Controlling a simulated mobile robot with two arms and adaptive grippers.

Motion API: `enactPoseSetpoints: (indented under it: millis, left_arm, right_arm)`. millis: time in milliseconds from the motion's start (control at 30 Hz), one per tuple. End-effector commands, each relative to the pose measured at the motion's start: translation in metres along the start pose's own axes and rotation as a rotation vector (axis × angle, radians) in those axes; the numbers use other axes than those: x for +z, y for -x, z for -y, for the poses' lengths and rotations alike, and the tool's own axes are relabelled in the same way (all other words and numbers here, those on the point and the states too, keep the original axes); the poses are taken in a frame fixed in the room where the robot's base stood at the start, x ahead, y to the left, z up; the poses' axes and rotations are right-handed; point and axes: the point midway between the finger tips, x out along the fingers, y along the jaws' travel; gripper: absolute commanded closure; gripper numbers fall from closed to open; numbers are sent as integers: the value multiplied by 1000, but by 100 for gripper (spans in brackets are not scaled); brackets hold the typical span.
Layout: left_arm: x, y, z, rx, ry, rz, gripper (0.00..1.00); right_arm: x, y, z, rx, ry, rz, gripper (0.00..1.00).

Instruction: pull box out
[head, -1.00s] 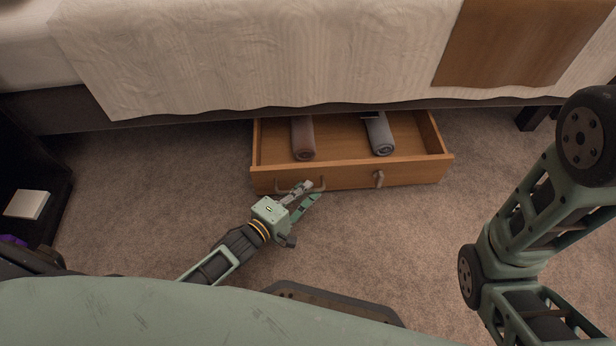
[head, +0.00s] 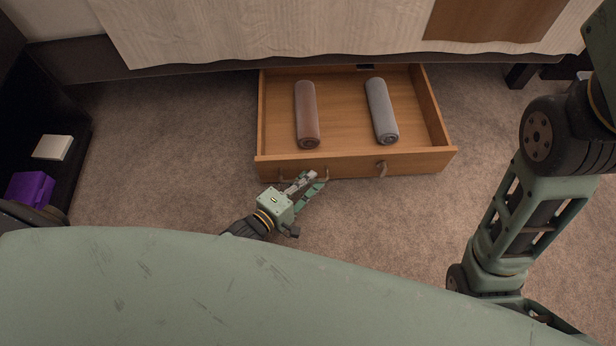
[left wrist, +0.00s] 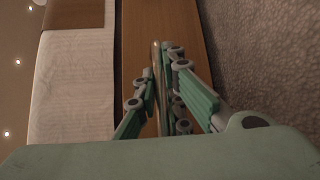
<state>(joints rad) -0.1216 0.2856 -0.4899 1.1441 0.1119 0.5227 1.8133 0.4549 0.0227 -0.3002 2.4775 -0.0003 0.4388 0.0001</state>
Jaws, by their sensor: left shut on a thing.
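The wooden box (head: 345,165) is a drawer-like box standing out from under the bed, with its open top showing. It holds a rolled brown towel (head: 306,114) on the left and a rolled grey towel (head: 381,111) on the right. My left gripper (head: 306,183) is shut on the left handle (head: 322,174). In the left wrist view the fingers (left wrist: 165,85) close on the handle against the wooden front (left wrist: 190,40). My right gripper is not in view.
The bed (head: 300,30) with a pale cover runs along the back. A dark cabinet at left holds a white box (head: 53,147) and a purple thing (head: 31,188). Carpet (head: 170,160) is clear beside the box. My right arm stands at right.

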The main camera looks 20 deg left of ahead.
Motion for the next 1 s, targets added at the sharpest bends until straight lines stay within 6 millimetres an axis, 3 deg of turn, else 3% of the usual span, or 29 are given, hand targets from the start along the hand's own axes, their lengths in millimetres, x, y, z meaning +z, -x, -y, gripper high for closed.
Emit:
enactPoseSetpoints:
  millis: [267,300,500,833,1000]
  left_arm:
    - [-1,0,0,2,5,-2,100]
    - [-1,0,0,2,5,-2,90]
    - [0,0,0,1,3,-1,72]
    - [0,2,0,0,1,0,72]
    - [0,23,1,-3,1,0,72]
  right_arm:
    - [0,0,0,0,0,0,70]
    - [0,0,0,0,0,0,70]
    - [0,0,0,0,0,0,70]
    - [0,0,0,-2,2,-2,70]
    - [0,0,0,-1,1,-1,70]
